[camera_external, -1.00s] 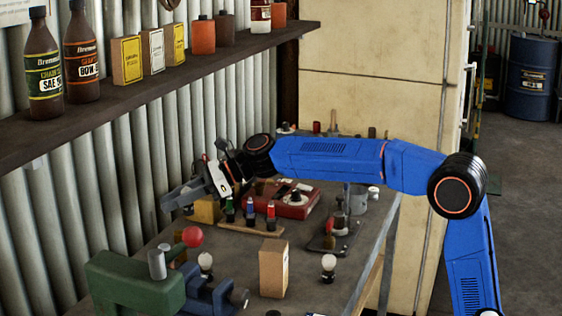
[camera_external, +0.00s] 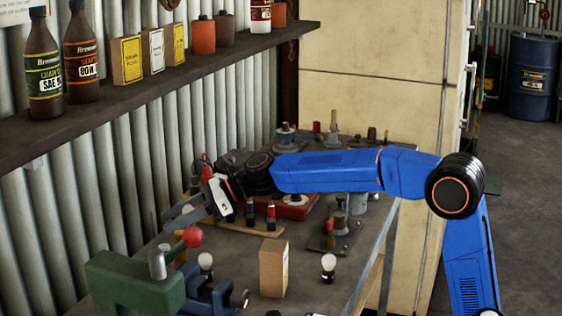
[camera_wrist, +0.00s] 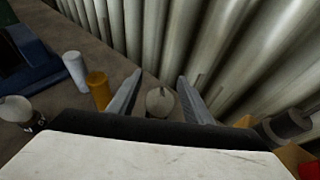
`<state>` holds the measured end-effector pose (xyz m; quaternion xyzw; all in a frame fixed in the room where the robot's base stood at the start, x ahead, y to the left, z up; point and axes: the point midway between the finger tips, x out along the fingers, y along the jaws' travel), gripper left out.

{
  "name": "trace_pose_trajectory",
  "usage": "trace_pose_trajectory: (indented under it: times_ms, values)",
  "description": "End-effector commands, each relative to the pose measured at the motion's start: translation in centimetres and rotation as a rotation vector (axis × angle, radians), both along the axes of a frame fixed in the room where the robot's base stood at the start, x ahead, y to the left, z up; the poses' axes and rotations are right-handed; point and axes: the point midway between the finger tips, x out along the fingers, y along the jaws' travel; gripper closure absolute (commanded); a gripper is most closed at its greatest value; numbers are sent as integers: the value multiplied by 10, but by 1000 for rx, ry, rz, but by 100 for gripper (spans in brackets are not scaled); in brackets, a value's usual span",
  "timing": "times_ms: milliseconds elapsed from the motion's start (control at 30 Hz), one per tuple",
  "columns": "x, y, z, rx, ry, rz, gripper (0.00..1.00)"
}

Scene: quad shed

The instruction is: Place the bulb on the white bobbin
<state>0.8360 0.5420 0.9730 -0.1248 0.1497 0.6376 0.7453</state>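My gripper (camera_wrist: 158,98) is open, its two grey fingers apart and pointing away from the wrist camera. A pale round bulb (camera_wrist: 160,102) shows between the fingers in the wrist view, with gaps on both sides; its lower part is hidden. A white cylinder (camera_wrist: 75,68), seemingly the white bobbin, stands left of the fingers beside an orange-yellow cylinder (camera_wrist: 97,88). In the external view my gripper (camera_external: 180,214) is low over the back left of the bench, near the corrugated wall. The bulb between the fingers cannot be made out there.
A green vise (camera_external: 135,282) with a red knob stands at the front left. Two other bulbs on dark bases (camera_external: 205,262) (camera_external: 328,264) and a cardboard box (camera_external: 273,268) stand on the bench. The corrugated wall (camera_wrist: 200,40) is close behind the fingers.

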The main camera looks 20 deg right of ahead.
Motion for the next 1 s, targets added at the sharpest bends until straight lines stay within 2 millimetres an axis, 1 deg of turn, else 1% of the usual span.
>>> trace_pose_trajectory:
  times_ms: [233,367,467,800,1000]
  values:
    - [0,0,0,0,0,0,55]
    - [0,-2,4,0,-1,-1,55]
    - [-2,-13,9,1,-2,-1,55]
    - [-10,-71,33,1,-1,-3,55]
    - [-15,-98,44,0,-1,-1,55]
